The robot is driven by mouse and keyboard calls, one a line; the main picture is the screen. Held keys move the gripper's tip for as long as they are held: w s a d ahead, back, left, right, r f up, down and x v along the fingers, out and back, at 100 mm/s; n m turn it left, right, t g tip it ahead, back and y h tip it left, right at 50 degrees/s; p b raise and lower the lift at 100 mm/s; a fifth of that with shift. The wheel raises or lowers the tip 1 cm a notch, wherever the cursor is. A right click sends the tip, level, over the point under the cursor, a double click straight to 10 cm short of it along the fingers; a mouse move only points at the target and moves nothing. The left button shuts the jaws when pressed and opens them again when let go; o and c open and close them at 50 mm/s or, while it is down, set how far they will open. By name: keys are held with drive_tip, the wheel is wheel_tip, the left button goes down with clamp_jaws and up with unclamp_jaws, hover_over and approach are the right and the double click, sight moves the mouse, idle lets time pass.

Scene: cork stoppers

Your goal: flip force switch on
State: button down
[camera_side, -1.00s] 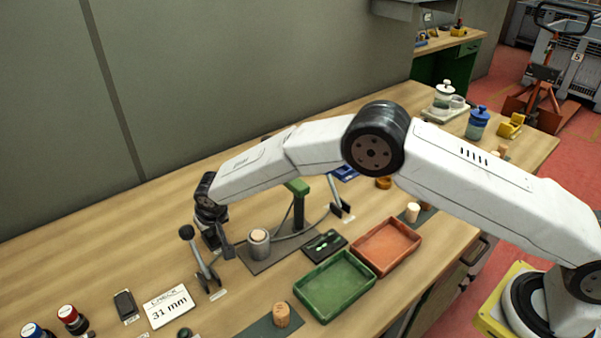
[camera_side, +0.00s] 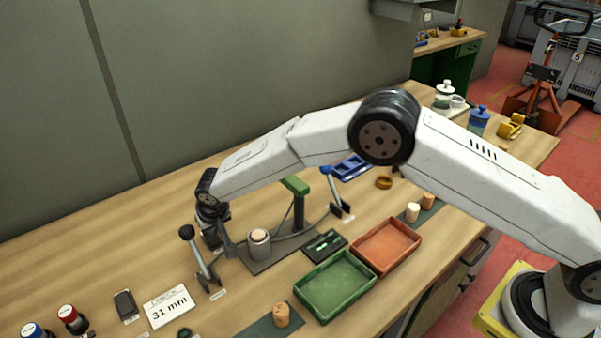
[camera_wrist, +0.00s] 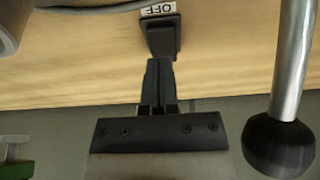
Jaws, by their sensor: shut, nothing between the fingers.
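A small black switch (camera_wrist: 162,36) stands on the wooden bench in the wrist view, with a white label reading OFF (camera_wrist: 160,9) at its far edge. My gripper (camera_wrist: 160,66) is shut and empty. Its fingertips are right at the near end of the switch; I cannot tell whether they touch it. In the side view my gripper (camera_side: 227,244) is low over the bench, between a lever with a black knob (camera_side: 187,233) and a grey cylinder holding a cork (camera_side: 259,246). The switch cannot be made out there.
The lever's black knob (camera_wrist: 278,146) stands close on the right in the wrist view. A green tray (camera_side: 333,312) and an orange tray (camera_side: 413,257) lie in front. A grey wall is behind.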

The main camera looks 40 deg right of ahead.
drive_tip(key=v, duration=1.2)
drive_tip(key=shift+w+r, duration=0.15)
drive_tip(key=shift+r, duration=0.05)
drive_tip(key=shift+w+r, duration=0.25)
drive_tip(key=shift+w, duration=0.45)
drive_tip(key=shift+f, duration=0.1)
drive_tip(key=shift+s+x, duration=0.15)
drive_tip(key=shift+x, duration=3.3)
drive_tip(key=shift+s+x, duration=0.1)
drive_tip(key=shift+x, duration=3.35)
drive_tip(key=shift+f, duration=0.15)
